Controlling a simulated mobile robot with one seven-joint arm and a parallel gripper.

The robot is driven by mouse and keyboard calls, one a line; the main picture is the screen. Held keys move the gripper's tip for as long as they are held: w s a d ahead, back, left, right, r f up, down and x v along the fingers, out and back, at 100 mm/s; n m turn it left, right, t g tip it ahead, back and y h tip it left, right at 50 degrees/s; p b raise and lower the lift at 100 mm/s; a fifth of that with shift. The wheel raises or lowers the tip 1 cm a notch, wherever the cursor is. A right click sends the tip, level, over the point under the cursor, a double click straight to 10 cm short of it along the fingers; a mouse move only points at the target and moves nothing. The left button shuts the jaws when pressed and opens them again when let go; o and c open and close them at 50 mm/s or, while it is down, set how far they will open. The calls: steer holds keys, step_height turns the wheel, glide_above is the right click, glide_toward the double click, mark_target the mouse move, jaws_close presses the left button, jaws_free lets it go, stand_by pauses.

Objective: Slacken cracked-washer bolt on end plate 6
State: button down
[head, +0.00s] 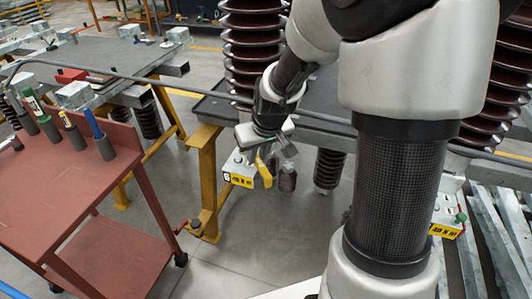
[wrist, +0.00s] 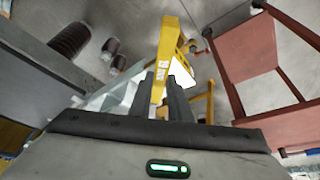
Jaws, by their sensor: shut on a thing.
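End plate 6 is a pale grey block (head: 241,160) at the corner of the dark-topped frame in the head view. It carries a yellow label (head: 240,180) with a 6 on its left end. My gripper (head: 266,150) is just right of the plate, pointing down. It is shut on a yellow tool (head: 265,173), which hangs beside the label.
A red cart (head: 75,190) stands at left with several tools in grey holders along its edge. Brown ribbed insulators (head: 252,50) rise behind my gripper. A yellow leg (head: 206,180) supports the frame corner. Another yellow-labelled plate (head: 446,230) is at right. The floor below is clear.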

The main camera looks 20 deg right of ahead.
steer(key=s, duration=0.1)
steer(key=s+a+m+b, duration=0.1)
steer(key=s+r+b, duration=0.1)
steer(key=shift+s+a+r+m+h, duration=0.1)
steer(key=shift+a+m+h, duration=0.15)
steer(key=shift+m+h, duration=0.05)
stand_by(0.3)
